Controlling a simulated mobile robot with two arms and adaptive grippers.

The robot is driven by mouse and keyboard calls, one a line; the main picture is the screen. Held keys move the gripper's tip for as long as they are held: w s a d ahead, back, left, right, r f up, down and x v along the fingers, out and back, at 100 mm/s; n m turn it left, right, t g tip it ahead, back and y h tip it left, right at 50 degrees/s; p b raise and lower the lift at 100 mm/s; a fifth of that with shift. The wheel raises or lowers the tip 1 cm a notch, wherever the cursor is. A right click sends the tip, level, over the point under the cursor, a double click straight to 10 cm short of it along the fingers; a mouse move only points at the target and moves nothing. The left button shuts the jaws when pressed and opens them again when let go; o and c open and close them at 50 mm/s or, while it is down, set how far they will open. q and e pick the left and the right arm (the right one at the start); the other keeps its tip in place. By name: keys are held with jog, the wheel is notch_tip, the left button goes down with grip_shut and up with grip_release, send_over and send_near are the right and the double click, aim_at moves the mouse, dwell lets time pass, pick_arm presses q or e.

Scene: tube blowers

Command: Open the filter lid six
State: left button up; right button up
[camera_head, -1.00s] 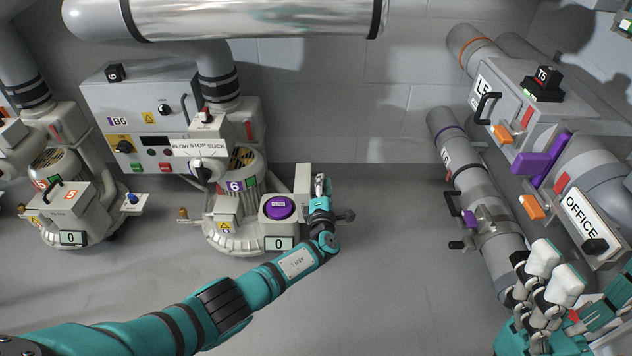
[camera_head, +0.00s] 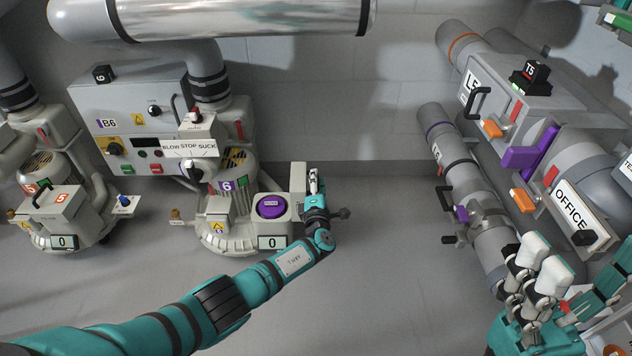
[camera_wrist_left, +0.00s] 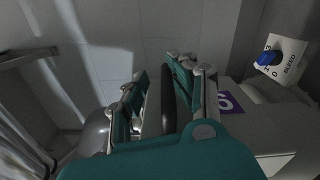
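Blower 6 (camera_head: 226,205) stands left of centre in the head view. On its right is the filter box (camera_head: 262,226) with a purple round filter (camera_head: 271,206) exposed inside. The filter lid (camera_head: 298,180) stands upright at the box's right edge. My left gripper (camera_head: 314,188) is at the lid's outer face. In the left wrist view, its fingers (camera_wrist_left: 160,100) lie on both sides of a dark handle bar (camera_wrist_left: 168,100) and look closed on it. A purple 6 label (camera_wrist_left: 230,101) is beside them. My right gripper (camera_head: 535,268) is open and empty at lower right.
Blower 5 (camera_head: 62,212) with its lid shut is at left. The control box (camera_head: 135,110) is behind blower 6. Pipes (camera_head: 460,180) with orange and purple handles and an OFFICE sign (camera_head: 573,210) fill the right side. Floor between (camera_head: 385,270) is clear.

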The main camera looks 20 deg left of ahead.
pick_arm(q)
jog(key=shift+s+a+f, duration=0.15)
jog(key=shift+s+f, duration=0.1)
jog(key=shift+f, duration=0.25)
jog(key=shift+s+d+f, duration=0.2)
jog(key=shift+s+d, duration=0.05)
jog(key=shift+s, duration=0.45)
jog(key=r+v, duration=0.1)
jog(key=v, duration=0.9)
jog(key=shift+d, duration=0.15)
jog(key=shift+r, duration=0.2)
